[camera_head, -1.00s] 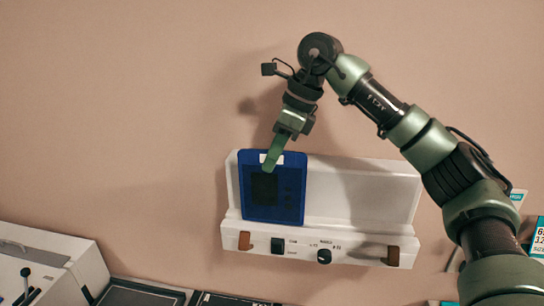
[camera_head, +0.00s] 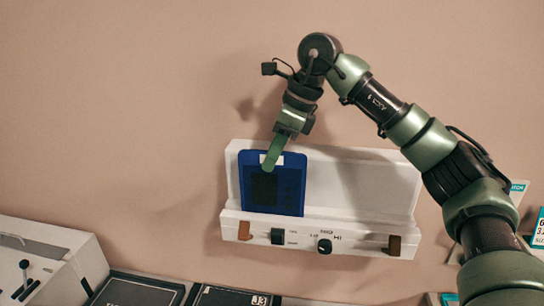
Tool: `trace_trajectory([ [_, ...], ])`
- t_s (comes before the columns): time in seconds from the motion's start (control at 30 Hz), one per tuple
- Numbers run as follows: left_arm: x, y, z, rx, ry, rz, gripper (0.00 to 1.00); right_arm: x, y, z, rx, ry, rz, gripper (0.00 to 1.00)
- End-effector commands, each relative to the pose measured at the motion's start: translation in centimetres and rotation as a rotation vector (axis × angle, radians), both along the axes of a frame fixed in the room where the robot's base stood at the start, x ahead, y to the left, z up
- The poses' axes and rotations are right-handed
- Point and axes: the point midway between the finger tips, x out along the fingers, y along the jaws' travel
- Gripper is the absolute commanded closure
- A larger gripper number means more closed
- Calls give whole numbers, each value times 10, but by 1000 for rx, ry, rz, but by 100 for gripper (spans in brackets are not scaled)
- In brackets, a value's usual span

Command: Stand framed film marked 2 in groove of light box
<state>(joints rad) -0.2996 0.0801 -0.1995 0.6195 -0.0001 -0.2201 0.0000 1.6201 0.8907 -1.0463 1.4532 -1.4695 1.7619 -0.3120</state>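The white light box (camera_head: 360,190) is on the wall, with a ledge, switch, knob and brown end pieces along its front. A blue-framed film (camera_head: 290,188) with a dark middle stands at the left part of the light box, its lower edge at the ledge. A white label on its top edge is partly covered, and I cannot read a number. My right gripper (camera_head: 271,163) is at the film's top edge, its green finger over the label. One finger hides the other, so its grip on the film is unclear. My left gripper is not in view.
A white device with a lever (camera_head: 40,262) stands at lower left. Dark framed items, one marked J3 (camera_head: 235,298), lie below the light box. Blue and white boxes (camera_head: 538,232) are at the right edge. The light box's right part is empty.

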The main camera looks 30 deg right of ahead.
Motion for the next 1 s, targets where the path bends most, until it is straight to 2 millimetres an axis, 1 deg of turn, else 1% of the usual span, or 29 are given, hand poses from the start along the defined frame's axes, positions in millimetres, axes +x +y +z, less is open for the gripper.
trace_trajectory([
  [0.03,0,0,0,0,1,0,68,0,0,0,0,0,0,72],
  [0.07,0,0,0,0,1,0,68,0,0,0,0,0,0,66],
  [0.37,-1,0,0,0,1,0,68,0,0,0,0,0,0,66],
  [0.47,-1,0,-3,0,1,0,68,-1,-2,5,0,-1,0,66],
  [0.57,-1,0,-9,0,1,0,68,-4,-6,17,1,-3,-1,66],
  [0.8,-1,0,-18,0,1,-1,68,-13,-18,55,1,-3,-1,66],
  [0.9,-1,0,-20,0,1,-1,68,-16,-21,65,0,-1,0,66],
  [1.0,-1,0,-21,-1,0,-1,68,-18,-23,71,0,0,0,66],
])
